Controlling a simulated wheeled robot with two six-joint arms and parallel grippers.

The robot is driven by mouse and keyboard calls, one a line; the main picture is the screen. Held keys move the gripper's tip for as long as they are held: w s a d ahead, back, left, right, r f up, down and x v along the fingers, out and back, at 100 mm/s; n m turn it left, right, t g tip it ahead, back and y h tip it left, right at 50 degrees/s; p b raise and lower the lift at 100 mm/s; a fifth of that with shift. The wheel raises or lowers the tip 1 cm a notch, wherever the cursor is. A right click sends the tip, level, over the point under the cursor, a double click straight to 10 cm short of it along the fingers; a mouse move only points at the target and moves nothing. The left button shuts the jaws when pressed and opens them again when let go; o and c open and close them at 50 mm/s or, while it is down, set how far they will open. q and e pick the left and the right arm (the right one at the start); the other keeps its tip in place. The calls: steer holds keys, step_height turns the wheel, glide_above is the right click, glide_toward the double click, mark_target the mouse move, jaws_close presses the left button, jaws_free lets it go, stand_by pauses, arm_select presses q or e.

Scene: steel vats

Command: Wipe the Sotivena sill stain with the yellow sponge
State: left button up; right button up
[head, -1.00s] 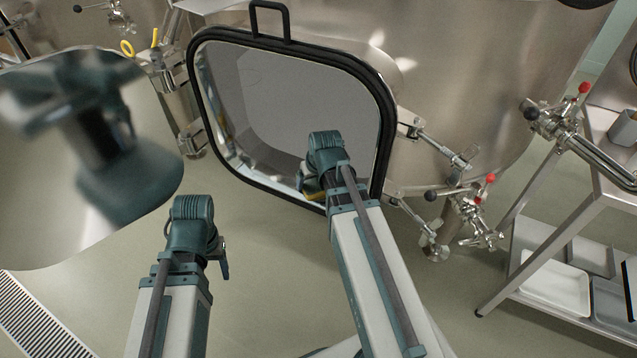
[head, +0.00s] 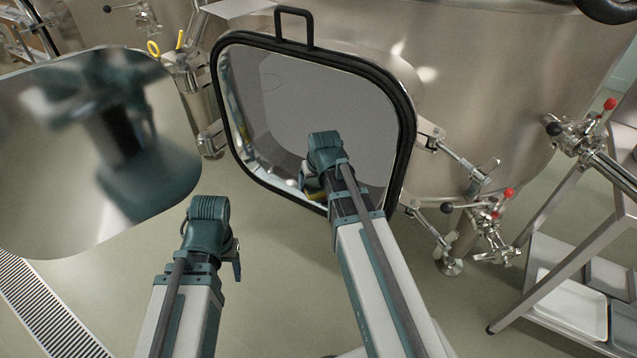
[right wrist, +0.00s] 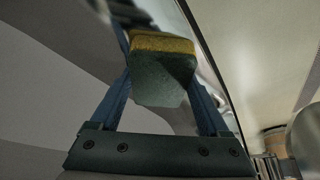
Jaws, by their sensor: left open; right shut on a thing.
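The sponge (right wrist: 163,68), yellow on one side and grey-green on the other, is between the two blue fingers of my right gripper (right wrist: 160,85), which is shut on it. In the head view my right gripper (head: 312,186) is at the lower edge of the black-rimmed vat opening (head: 262,185), largely hidden by my wrist. A sliver of yellow shows there. I cannot tell whether the sponge touches the sill. No stain can be made out. My left gripper (head: 236,262) is open and empty, low in front of the vat, left of the opening.
A shiny steel door (head: 60,160) stands at the left with my reflection in it. Clamp arms with red and black knobs (head: 508,192) stick out right of the opening. A steel cart (head: 560,270) with trays stands at the right. A floor grate lies lower left.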

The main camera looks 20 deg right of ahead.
mark_target(292, 176)
steer(key=shift+w+a, duration=0.65)
steer(key=shift+w, duration=0.2)
steer(key=shift+w+a, duration=0.65)
steer(key=shift+w, duration=0.15)
steer(key=shift+w+a, duration=0.55)
steer(key=shift+w, duration=0.15)
steer(key=shift+w+a, duration=0.5)
steer(key=shift+w, duration=0.2)
step_height(292, 176, up, 6)
steer(key=p, duration=0.6)
step_height(292, 176, up, 3)
steer(key=p, duration=0.3)
